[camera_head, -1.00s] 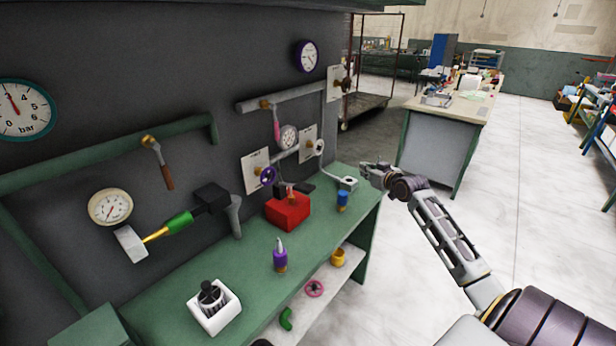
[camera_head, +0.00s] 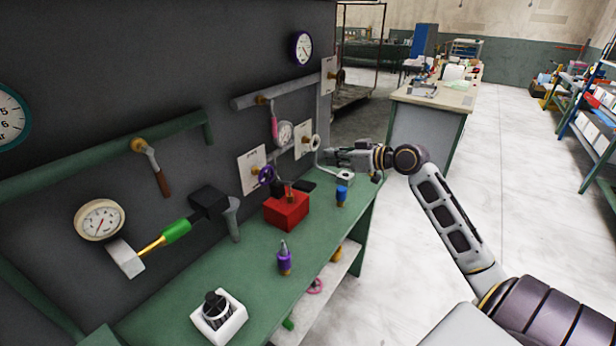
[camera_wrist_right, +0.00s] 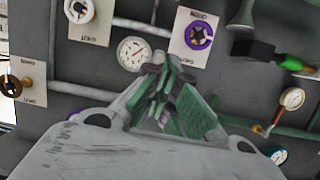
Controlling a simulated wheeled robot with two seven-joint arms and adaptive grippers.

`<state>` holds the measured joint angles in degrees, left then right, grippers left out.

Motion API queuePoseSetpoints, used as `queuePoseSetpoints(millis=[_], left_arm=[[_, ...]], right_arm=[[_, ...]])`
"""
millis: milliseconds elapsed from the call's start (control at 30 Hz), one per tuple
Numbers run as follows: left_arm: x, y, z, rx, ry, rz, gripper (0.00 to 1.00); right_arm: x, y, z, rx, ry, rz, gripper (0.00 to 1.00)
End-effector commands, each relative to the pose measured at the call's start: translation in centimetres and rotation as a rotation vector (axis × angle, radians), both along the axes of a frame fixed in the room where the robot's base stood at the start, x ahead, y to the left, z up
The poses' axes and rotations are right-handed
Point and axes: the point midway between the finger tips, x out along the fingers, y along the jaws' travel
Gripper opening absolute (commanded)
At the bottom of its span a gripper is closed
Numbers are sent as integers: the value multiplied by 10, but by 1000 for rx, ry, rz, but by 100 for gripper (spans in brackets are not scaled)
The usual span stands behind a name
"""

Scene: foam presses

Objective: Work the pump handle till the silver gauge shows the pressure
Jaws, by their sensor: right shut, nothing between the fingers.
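The silver-rimmed gauge (camera_head: 285,133) hangs on the dark panel and also shows in the right wrist view (camera_wrist_right: 133,53); its reading is too small to tell. A green grip (camera_head: 176,231) on a brass rod joins a grey block and a black block (camera_head: 209,201) with a grey lever (camera_head: 233,218). I cannot tell for sure which part is the pump handle. My right gripper (camera_head: 330,157) is shut and empty, apart from the panel, near the bench's far end. It also shows shut in the right wrist view (camera_wrist_right: 165,72). My left gripper is out of view.
The green bench (camera_head: 255,290) carries a red box (camera_head: 287,211), a blue-topped item (camera_head: 341,196), a purple bottle (camera_head: 284,261) and a white holder (camera_head: 218,318). Purple (camera_head: 266,175) and white valve wheels project from the panel.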

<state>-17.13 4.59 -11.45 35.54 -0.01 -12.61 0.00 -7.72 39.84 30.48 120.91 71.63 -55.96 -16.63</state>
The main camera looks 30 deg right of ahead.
Motion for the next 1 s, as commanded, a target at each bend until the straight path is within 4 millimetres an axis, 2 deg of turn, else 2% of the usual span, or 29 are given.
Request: queuePoseSetpoints(millis=[267,767,1000], left_arm=[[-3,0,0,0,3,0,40],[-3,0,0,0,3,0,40],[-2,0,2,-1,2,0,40]], right_arm=[[-9,7,-15,-61,53,63,0],[-8,7,-15,-77,46,68,0],[-1,10,-17,-77,46,68,0]])
